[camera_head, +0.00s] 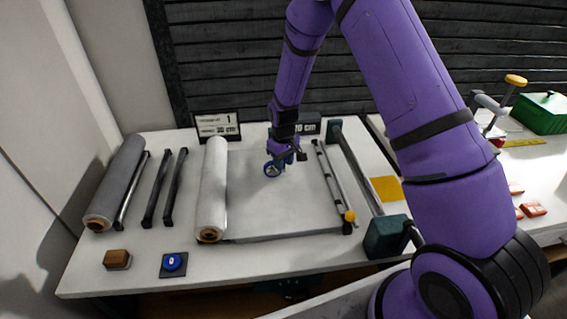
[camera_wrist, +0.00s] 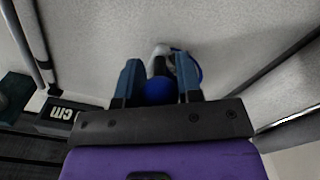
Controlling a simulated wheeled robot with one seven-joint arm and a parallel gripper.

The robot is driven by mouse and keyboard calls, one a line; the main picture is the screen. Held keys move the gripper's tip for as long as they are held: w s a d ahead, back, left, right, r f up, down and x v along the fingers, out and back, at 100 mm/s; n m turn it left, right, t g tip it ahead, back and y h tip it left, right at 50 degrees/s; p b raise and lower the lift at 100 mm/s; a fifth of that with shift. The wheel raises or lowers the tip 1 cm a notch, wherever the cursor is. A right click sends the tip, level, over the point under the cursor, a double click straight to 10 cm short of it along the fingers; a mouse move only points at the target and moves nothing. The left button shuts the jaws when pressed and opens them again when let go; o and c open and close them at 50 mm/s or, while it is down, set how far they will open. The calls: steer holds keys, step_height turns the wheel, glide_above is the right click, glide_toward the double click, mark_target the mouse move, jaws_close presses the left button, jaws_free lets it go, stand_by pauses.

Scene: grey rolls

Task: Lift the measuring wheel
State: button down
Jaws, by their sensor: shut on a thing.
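The measuring wheel (camera_head: 271,170) is a small blue-rimmed wheel over the grey sheet (camera_head: 280,213) in the middle of the table. My gripper (camera_head: 284,157) is right above it, pointing down. In the wrist view my gripper (camera_wrist: 159,85) has its two blue fingers on either side of the wheel's blue round part (camera_wrist: 159,92), shut on it. Part of the blue rim and a pale piece show beyond the fingers. I cannot tell whether the wheel touches the sheet.
A white roll (camera_head: 212,190) lies left of the wheel, with black bars and a grey roll (camera_head: 116,182) further left. A rail with a yellow knob (camera_head: 349,216) and a green-ended bar (camera_head: 385,238) stand right. Signs stand behind. A blue button (camera_head: 173,262) is in front.

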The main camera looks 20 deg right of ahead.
steer(key=w+d+r+g, duration=0.1)
steer(key=w+r+g, duration=0.1)
steer(key=w+r, duration=0.3)
steer(key=w+d+r+g+y, duration=0.1)
steer(key=w+r+g, duration=0.2)
steer(key=r, duration=0.7)
steer(key=shift+w+r, duration=0.35)
steer(key=shift+w, duration=0.9)
steer(key=c, duration=0.8)
jaws_free()
steer(key=shift+w+f, duration=0.1)
steer(key=shift+w, duration=0.05)
steer(key=v, duration=1)
steer(key=shift+w+r, duration=0.25)
steer(key=shift+w, duration=0.1)
steer(key=shift+d, duration=0.1)
